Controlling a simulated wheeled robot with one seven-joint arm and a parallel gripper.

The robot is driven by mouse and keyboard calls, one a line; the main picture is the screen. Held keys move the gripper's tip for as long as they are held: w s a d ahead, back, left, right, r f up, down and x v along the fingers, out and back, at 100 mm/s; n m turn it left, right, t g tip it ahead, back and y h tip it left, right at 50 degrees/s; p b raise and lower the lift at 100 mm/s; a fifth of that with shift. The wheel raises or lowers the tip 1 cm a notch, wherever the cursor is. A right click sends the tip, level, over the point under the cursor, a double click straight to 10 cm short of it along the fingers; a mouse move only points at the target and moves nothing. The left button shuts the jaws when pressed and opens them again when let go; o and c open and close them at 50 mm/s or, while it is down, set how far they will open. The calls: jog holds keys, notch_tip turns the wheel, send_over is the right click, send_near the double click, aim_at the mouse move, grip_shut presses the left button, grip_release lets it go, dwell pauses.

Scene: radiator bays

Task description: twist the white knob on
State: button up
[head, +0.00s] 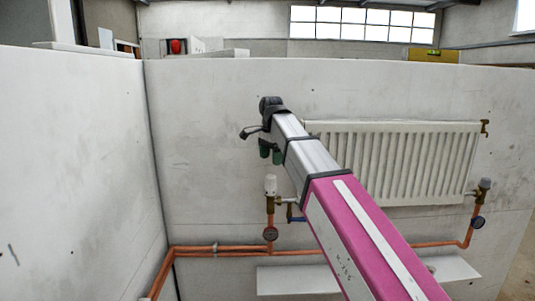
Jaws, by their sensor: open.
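A white knob (270,184) stands upright on the brass valve at the left of the radiator (390,160). A second pale cap (485,184) tops the valve at the radiator's right. My arm reaches in from the lower right. My gripper (270,152) shows as two dark green-tipped fingers pointing down, open and empty. In the picture it is just above the left white knob, apart from it. Its depth relative to the knob is hard to tell. My arm hides the radiator's lower left part.
Copper pipes (200,250) run low along the wall. A blue lever (294,214) is beside the left valve. A white shelf (285,280) is below. A side wall (75,170) closes the left.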

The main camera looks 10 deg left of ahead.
aim_at(271, 183)
notch_tip(271, 183, down, 11)
jog(key=shift+r, duration=0.2)
dwell(0.3)
jog(key=c, duration=1.1)
jog(key=shift+o, duration=0.2)
jog(key=shift+f, duration=0.15)
jog(key=m, duration=1.2)
